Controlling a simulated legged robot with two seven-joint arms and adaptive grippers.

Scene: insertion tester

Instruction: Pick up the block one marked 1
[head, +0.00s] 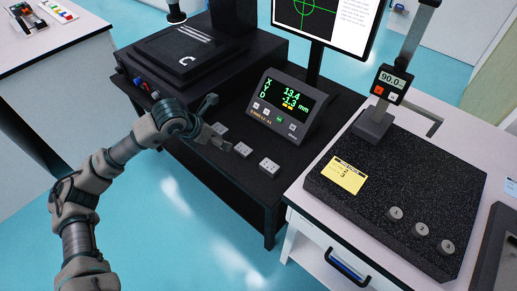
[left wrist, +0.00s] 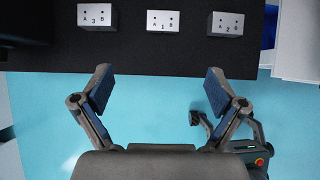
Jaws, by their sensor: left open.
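Block one (left wrist: 163,21), a small light grey block marked A 1 B with two small holes, stands in the middle of a row on the black bench top in the left wrist view. It is also the middle block in the head view (head: 243,149). Block 3 (left wrist: 95,18) is to its left and block 2 (left wrist: 226,25) to its right. My left gripper (left wrist: 160,80) is open and empty. Its fingers are spread wide, short of the row and in line with block one, touching no block.
A tilted readout box (head: 290,107) stands behind the blocks, with a monitor (head: 325,22) farther back. At right, a dark granite plate (head: 400,170) carries a yellow note (head: 344,175), a gauge stand and numbered round pieces (head: 420,229). Blue floor lies before the black bench.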

